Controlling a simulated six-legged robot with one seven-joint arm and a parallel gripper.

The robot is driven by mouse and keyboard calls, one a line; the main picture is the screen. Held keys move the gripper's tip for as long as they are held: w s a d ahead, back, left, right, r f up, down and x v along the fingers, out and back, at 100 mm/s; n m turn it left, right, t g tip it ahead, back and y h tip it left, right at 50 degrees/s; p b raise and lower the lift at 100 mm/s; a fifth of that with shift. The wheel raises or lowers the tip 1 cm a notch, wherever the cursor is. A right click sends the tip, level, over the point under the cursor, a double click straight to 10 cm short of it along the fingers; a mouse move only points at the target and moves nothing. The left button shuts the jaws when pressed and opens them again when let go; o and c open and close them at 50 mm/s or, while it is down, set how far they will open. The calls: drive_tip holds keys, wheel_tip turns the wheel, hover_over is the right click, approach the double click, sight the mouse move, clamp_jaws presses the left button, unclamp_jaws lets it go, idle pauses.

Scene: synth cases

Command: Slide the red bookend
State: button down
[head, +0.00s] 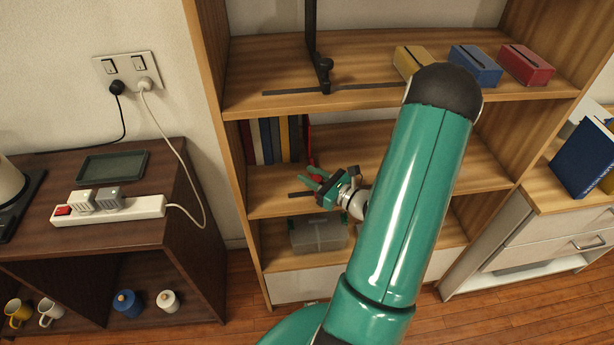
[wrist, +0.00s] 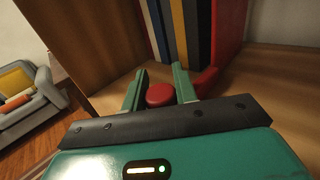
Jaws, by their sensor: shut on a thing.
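The red bookend (head: 309,138) stands upright at the right end of a row of books (head: 272,140) on the middle shelf. In the wrist view its tall red panel (wrist: 229,35) is beside the books (wrist: 180,30), and a round red knob (wrist: 160,94) shows low in front. My gripper (head: 312,177) reaches into the middle shelf from the right. In the wrist view its two green fingers (wrist: 160,82) are on either side of the red knob, shut on it. The contact faces are partly hidden.
The middle shelf (head: 385,140) is clear right of the bookend, partly behind my arm. The shelf above holds a black upright post (head: 312,40) and yellow, blue and red slotted boxes (head: 525,64). A clear bin (head: 318,234) sits below. The bookcase's left side panel (head: 212,100) is close to the books.

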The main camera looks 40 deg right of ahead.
drive_tip(key=s+d, duration=0.3)
drive_tip(key=d, duration=0.2)
drive_tip(key=s+d, duration=0.4)
drive_tip(key=d, duration=0.1)
drive_tip(key=s+d, duration=0.3)
drive_tip(key=d, duration=0.2)
drive_tip(key=shift+s, duration=0.2)
drive_tip(key=c, duration=1.1)
unclamp_jaws()
drive_tip(key=s, duration=0.4)
drive_tip(key=s+d, duration=0.1)
drive_tip(key=s, duration=0.4)
drive_tip(key=s+d, duration=0.1)
drive_tip(key=s, duration=0.3)
drive_tip(key=shift+s+d, duration=0.25)
